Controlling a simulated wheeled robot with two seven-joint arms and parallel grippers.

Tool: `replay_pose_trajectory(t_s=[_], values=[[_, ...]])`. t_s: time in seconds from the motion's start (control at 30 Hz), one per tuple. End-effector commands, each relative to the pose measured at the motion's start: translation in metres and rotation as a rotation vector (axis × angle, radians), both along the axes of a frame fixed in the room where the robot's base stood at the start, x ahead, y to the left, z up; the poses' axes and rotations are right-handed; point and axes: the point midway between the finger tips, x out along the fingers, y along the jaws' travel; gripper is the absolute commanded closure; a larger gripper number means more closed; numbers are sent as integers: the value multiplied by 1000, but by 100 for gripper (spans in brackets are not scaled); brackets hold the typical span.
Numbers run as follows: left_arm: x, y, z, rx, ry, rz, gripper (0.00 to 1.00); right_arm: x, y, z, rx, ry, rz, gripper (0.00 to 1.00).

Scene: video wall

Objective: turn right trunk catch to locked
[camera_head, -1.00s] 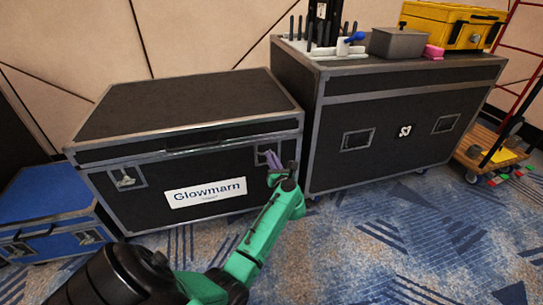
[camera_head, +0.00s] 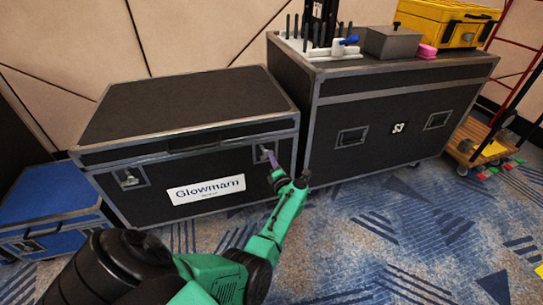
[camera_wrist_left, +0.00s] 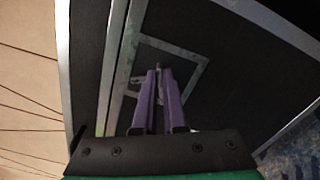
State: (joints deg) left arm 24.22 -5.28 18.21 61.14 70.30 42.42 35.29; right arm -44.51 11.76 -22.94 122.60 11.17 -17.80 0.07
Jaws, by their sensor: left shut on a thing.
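The black trunk (camera_head: 190,105) with metal edges and a "Glowmarn" label stands closed on the left. Its right catch (camera_head: 260,150) is on the front face near the right end, partly hidden by my left gripper (camera_head: 271,158). In the left wrist view, the purple fingers of my left gripper (camera_wrist_left: 159,92) are close together at the recessed metal plate of the catch (camera_wrist_left: 190,68), shut on its small latch piece. The fingers hide most of that piece, so I cannot tell its turn angle. The left catch (camera_head: 130,178) shows uncovered. My right gripper is out of view.
A larger black case (camera_head: 390,120) stands to the right, with a grey box (camera_head: 394,43) and a yellow case (camera_head: 445,22) on top. A blue case (camera_head: 50,205) sits at the left. A wooden cart (camera_head: 475,145) is at the far right. Patterned carpet is free in front.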

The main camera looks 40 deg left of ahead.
Motion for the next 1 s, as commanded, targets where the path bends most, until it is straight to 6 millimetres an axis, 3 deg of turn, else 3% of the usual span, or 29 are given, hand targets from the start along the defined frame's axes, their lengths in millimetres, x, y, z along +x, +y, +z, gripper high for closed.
replay_pose_trajectory(t_s=[0.5,1.0], values=[[1,-2,-6,211,310,-3,100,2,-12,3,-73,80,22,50],[1,-2,-8,257,376,-3,100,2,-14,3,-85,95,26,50]])
